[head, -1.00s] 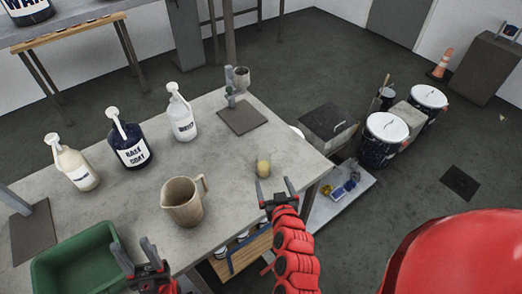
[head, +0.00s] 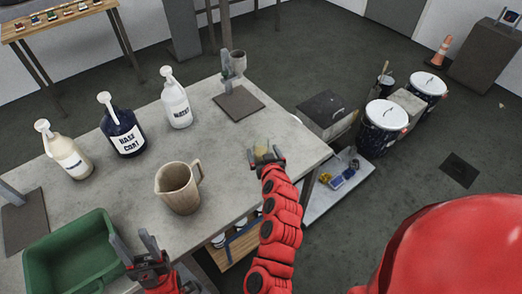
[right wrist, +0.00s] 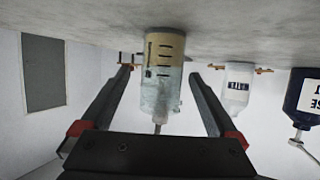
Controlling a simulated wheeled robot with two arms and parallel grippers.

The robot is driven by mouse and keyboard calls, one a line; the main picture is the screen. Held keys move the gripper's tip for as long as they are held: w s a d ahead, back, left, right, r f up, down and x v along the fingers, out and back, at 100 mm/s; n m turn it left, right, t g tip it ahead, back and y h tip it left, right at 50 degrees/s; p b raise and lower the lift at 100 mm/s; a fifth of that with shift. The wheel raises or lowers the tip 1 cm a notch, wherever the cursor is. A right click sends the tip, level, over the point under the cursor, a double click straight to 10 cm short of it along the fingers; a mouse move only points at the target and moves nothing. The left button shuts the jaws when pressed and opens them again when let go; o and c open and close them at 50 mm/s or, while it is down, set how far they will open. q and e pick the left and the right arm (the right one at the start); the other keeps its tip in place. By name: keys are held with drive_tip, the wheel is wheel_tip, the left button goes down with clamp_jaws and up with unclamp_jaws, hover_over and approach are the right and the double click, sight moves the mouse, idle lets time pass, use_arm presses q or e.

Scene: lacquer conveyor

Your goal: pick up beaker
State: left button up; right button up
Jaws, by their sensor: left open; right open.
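The beaker (head: 262,156) is a small clear vessel with a yellowish part, standing on the grey table near its right edge. In the right wrist view, which is upside down, the beaker (right wrist: 165,75) shows dark marks and sits between the fingers. My right gripper (head: 267,158) is open, its fingers at either side of the beaker. Those open fingers also show in the right wrist view (right wrist: 160,82), with gaps to the beaker. The fingers partly hide the beaker in the head view. My left gripper (head: 136,248) is open and empty near the table's front edge.
A beige jug (head: 179,188) stands left of the beaker. Pump bottles, white (head: 176,105), navy (head: 124,133) and cream (head: 68,157), stand farther back. A green bin (head: 70,255) is at front left. A stand with a dark base plate (head: 239,102) is at the back right.

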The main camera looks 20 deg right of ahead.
sight(260, 145)
drive_tip(key=shift+w+d+p, duration=0.1)
drive_tip(key=shift+w+p, duration=0.25)
drive_tip(key=shift+w, duration=0.1)
drive_tip(key=p+x, duration=0.1)
drive_tip(key=x, duration=0.2)
drive_tip(key=shift+w, duration=0.35)
drive_tip(key=shift+w+f, duration=0.2)
drive_tip(key=shift+w, duration=0.05)
drive_tip(key=shift+c, duration=0.3)
clamp_jaws()
